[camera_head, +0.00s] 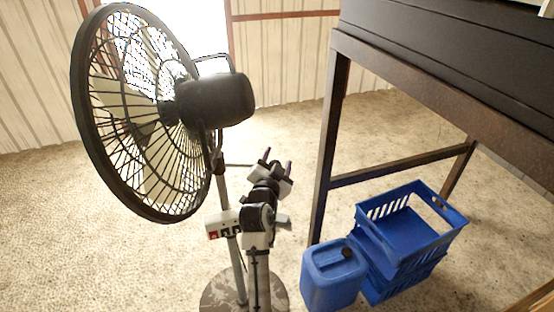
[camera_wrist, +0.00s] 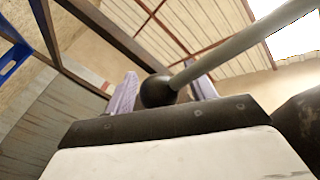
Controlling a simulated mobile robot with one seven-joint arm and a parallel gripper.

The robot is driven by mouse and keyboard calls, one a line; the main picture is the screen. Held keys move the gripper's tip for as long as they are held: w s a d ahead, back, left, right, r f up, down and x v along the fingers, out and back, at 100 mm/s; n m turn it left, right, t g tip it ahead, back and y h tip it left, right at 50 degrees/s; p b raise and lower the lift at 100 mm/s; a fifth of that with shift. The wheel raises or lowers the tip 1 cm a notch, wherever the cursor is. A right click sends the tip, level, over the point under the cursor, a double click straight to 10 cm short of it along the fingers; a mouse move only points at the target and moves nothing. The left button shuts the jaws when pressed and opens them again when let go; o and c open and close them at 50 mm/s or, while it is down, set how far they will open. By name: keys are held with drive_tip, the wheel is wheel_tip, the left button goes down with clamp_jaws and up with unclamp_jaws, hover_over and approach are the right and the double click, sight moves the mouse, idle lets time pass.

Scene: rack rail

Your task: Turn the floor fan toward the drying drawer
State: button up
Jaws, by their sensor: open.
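The floor fan (camera_head: 140,110) stands at the left in the head view, its round black cage facing left and its dark motor housing (camera_head: 215,100) on the right. A thin rod (camera_head: 238,165) sticks out rightward from its pole toward my gripper (camera_head: 277,162). In the wrist view a grey rod (camera_wrist: 235,48) ends in a black ball knob (camera_wrist: 158,90), which shows between the open fingers of my gripper (camera_wrist: 164,92). I cannot tell whether the fingers touch it. A dark drawer-like body (camera_head: 450,55) sits on the rack at upper right; I cannot confirm it is the drying drawer.
A brown rack frame (camera_head: 330,140) stands right of my gripper. Blue crates (camera_head: 410,230) and a blue canister (camera_head: 333,275) sit on the floor at its foot. The pebbly floor (camera_head: 60,240) is clear at the left. Corrugated walls (camera_head: 285,60) close off the back.

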clamp_jaws()
idle(0.4)
drive_tip(key=shift+w, duration=0.1)
